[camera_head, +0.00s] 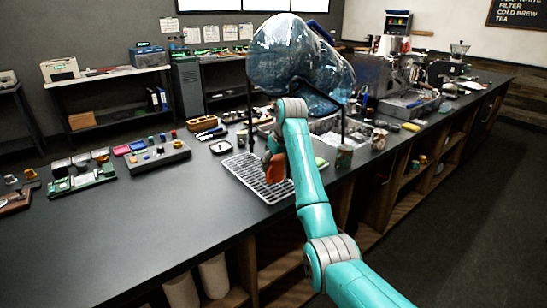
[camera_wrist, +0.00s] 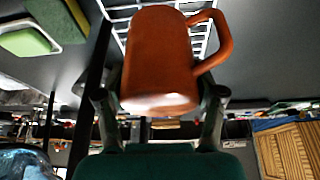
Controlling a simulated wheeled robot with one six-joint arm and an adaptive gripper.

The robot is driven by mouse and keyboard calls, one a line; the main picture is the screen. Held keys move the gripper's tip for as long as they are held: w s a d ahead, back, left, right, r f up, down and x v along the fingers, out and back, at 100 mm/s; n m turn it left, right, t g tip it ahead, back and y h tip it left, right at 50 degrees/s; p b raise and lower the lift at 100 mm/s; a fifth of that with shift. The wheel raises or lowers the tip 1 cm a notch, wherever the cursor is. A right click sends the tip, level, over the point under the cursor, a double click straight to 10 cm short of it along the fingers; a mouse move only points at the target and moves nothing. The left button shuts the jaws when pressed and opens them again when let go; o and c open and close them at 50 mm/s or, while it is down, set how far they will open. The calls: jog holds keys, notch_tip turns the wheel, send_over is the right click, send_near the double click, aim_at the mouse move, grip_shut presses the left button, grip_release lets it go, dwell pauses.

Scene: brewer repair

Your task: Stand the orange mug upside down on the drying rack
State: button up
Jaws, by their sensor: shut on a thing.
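The orange mug (camera_head: 275,168) is held by my gripper (camera_head: 271,152) over the drying rack (camera_head: 243,168), a wire grid on the dark counter. In the wrist view the mug (camera_wrist: 160,55) sits between my two fingers (camera_wrist: 160,100), with its handle to the right. The wrist picture appears inverted; the mug's end towards my palm looks closed, so the mug seems upside down. The rack's white wires (camera_wrist: 122,12) show beyond its other end. I cannot tell whether the mug touches the rack.
A large bluish water bottle (camera_head: 295,60) on a dark frame stands behind my arm. A dark tray with small parts (camera_head: 158,156) lies to the left. The front-left counter is clear.

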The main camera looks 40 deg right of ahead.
aim_at(279, 159)
jog(key=shift+f, duration=1.85)
jog(key=o, duration=1.2)
jog(key=shift+v, duration=3.75)
